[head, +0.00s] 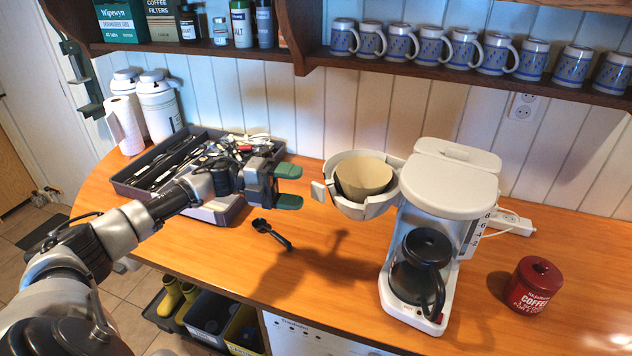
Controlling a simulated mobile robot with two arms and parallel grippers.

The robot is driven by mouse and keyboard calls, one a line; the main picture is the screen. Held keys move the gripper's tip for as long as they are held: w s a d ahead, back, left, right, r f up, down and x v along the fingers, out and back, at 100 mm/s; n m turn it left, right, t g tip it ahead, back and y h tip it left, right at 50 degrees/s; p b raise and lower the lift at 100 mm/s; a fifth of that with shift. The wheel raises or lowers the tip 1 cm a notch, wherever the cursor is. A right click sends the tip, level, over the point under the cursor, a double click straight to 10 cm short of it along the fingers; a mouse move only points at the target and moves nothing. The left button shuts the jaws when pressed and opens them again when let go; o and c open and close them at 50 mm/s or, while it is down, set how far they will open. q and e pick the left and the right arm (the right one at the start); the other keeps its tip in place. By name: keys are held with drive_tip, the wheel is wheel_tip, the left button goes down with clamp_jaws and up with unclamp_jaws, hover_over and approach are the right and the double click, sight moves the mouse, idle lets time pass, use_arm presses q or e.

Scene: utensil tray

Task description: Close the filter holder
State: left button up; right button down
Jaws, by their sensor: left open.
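The white filter holder (364,210) is swung out to the left of the coffee maker (455,180), with a brown paper filter (363,177) in it. A small handle tab (319,191) sticks out on its left side. A black carafe (418,268) stands on the coffee maker's base. My left gripper (289,187) is open, with its green-tipped fingers a short way left of the handle tab and apart from it. Nothing shows between the fingers. My right gripper is not in view.
A grey utensil tray (213,211) lies behind and under my left arm. A black scoop (271,234) lies on the wooden counter in front. A red coffee tin (533,285) stands right of the coffee maker. A shelf of mugs (462,47) hangs above.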

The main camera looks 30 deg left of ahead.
sight(316, 199)
use_arm(q)
drive_tip(key=p+x, duration=0.1)
drive_tip(key=x, duration=0.3)
drive_tip(key=shift+w+d+r, duration=0.1)
drive_tip(key=shift+d+r, duration=0.05)
drive_tip(key=shift+d, duration=0.1)
drive_tip(key=shift+d+p, duration=0.2)
drive_tip(key=shift+p, duration=0.1)
drive_tip(key=shift+w, duration=0.1)
drive_tip(key=c, duration=1.2)
drive_tip(key=shift+d, duration=0.1)
